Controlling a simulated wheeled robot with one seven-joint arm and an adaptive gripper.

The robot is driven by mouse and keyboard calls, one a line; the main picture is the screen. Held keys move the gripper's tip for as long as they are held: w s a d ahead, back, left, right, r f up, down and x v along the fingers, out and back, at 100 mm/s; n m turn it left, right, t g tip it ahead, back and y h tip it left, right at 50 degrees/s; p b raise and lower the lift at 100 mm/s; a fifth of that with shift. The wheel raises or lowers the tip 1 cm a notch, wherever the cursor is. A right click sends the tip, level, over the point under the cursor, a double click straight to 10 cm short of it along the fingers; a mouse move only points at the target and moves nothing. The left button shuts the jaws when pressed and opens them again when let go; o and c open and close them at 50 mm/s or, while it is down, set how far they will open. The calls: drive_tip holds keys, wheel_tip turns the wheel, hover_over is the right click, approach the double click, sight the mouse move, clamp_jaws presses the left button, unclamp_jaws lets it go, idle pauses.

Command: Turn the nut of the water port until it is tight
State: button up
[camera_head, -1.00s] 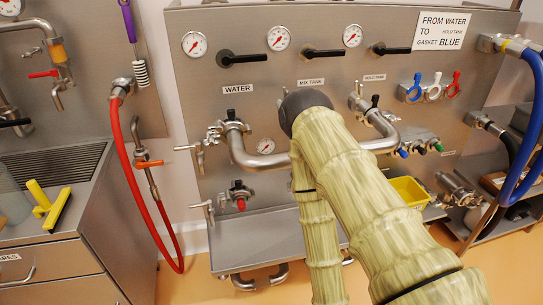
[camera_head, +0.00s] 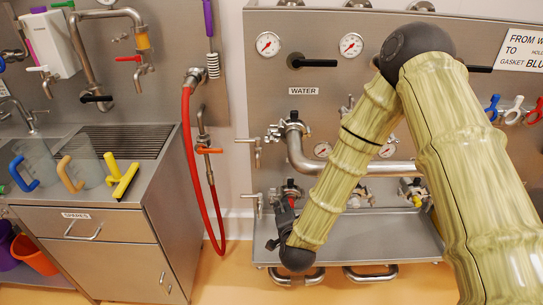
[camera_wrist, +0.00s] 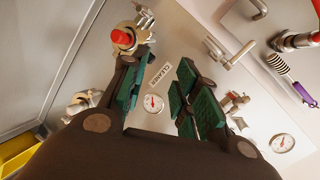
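The water port (camera_head: 291,132) is on the steel panel under the WATER label (camera_head: 303,91), at the left end of a bent steel pipe (camera_head: 345,167). Clamp or nut parts show at its left side. Below it sits a lower fitting with a red part (camera_head: 291,184). My gripper (camera_head: 284,212) hangs low in front of this fitting, well below the water port. In the wrist view my gripper (camera_wrist: 160,92) is open, its green-padded fingers apart with nothing between them. A fitting with a red cap (camera_wrist: 122,37) lies beyond the left finger. I cannot tell whether the nut is tight.
A steel tray (camera_head: 350,240) juts out below the ports. A red hose (camera_head: 190,150) hangs left of the panel. A sink unit (camera_head: 100,215) with a yellow tool (camera_head: 120,175) stands at the left.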

sight(272, 140)
drive_tip(key=w+a+r+m+t+h, duration=0.1)
drive_tip(key=w+a+r+m+t, duration=0.15)
drive_tip(key=r, duration=0.55)
drive_tip(key=w+a+r+m+t, duration=0.2)
drive_tip(key=w+r+m, duration=0.15)
drive_tip(key=r, duration=0.45)
drive_tip(key=shift+w+d+f, duration=0.1)
drive_tip(key=shift+w+d, duration=0.05)
drive_tip(key=shift+w, duration=2.3)
drive_tip(key=shift+w+d, duration=0.1)
drive_tip(key=shift+w, duration=2.3)
clamp_jaws()
drive_tip(key=shift+f, duration=0.1)
